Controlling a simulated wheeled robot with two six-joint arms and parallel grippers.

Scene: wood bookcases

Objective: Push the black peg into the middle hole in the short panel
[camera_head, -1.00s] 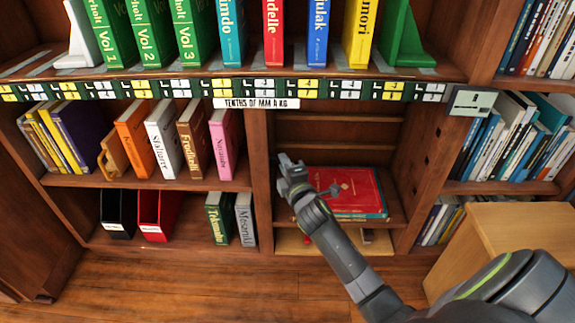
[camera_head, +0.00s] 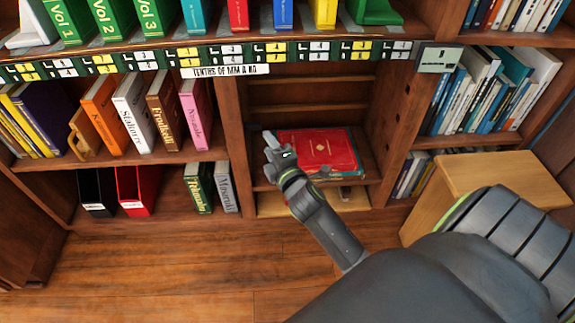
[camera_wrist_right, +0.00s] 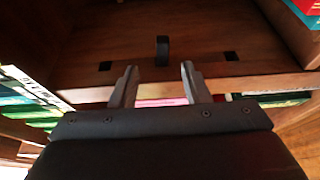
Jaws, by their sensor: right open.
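In the right wrist view, the black peg (camera_wrist_right: 162,48) stands out of the wood panel (camera_wrist_right: 200,45), between a left hole (camera_wrist_right: 105,66) and a right hole (camera_wrist_right: 231,56). It seems to sit at the middle hole; how deep it goes is not clear. My right gripper (camera_wrist_right: 158,76) is open and empty, and the peg shows beyond the gap between its fingers, apart from them. In the head view, my right gripper (camera_head: 274,146) is inside the middle bay, by its left divider (camera_head: 239,150). The peg cannot be made out there. My left gripper is not in view.
A red book (camera_head: 320,150) lies flat on the bay shelf, right of my right gripper. The right divider (camera_head: 396,120) bounds the bay. A wooden box (camera_head: 490,180) stands at the right, near my arm.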

